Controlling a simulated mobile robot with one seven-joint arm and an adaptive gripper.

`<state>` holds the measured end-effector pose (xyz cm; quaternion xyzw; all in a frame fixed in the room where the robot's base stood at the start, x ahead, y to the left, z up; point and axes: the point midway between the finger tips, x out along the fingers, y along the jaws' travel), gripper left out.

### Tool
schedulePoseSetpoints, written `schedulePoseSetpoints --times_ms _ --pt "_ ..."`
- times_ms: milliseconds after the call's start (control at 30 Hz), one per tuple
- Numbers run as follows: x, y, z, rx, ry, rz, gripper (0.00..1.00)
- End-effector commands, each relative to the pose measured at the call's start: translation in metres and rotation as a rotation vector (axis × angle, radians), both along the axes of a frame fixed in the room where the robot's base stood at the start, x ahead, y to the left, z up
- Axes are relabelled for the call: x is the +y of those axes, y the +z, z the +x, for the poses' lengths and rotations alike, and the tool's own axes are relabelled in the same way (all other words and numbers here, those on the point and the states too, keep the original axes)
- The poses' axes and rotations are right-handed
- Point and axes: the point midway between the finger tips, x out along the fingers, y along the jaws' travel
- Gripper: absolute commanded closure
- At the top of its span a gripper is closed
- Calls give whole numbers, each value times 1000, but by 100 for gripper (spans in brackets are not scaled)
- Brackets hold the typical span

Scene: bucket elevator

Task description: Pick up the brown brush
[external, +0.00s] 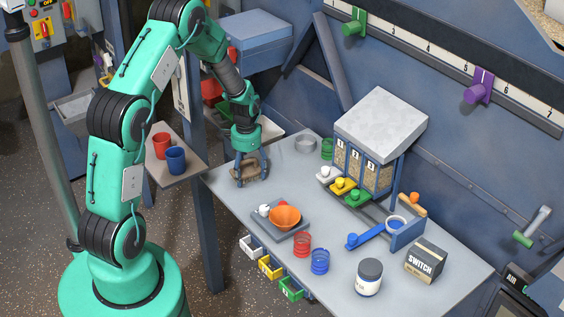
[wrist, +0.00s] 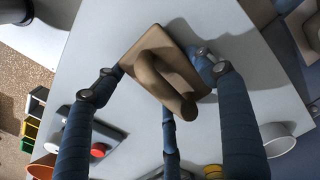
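The brown brush (external: 249,173) is at the left end of the grey table (external: 225,190), at or very near the surface. It has a flat rectangular base and a thick curved handle. My gripper (external: 250,168) is over it, fingers pointing down. In the wrist view the brush (wrist: 165,70) lies between the spread fingers of my gripper (wrist: 160,66). One fingertip is by the left edge of the base and one by the right edge; a third finger is below the handle. The handle has clear room on both sides. Whether the fingertips touch the base cannot be made out.
A grey tray with an orange bowl (external: 285,217) stands right of the brush. A grey ring-shaped dish (external: 305,144) and a green jar (external: 327,148) are behind it. The hopper box (external: 381,125) stands farther right. Red and blue cups (external: 176,159) sit on a side shelf.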

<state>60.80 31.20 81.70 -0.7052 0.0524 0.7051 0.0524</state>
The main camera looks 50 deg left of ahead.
Motion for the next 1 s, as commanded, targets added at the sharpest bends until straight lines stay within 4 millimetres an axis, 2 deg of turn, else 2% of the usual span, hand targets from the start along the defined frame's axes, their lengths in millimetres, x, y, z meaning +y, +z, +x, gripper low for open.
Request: schedulePoseSetpoints --times_ms 33,100,533,800,1000 --pt "0 0 0 0 0 0 49" --pt "0 0 0 0 0 0 61" --pt "0 6 0 -1 0 1 61" --pt "0 38 1 -2 0 1 61" --pt "-15 40 -29 0 0 0 61"
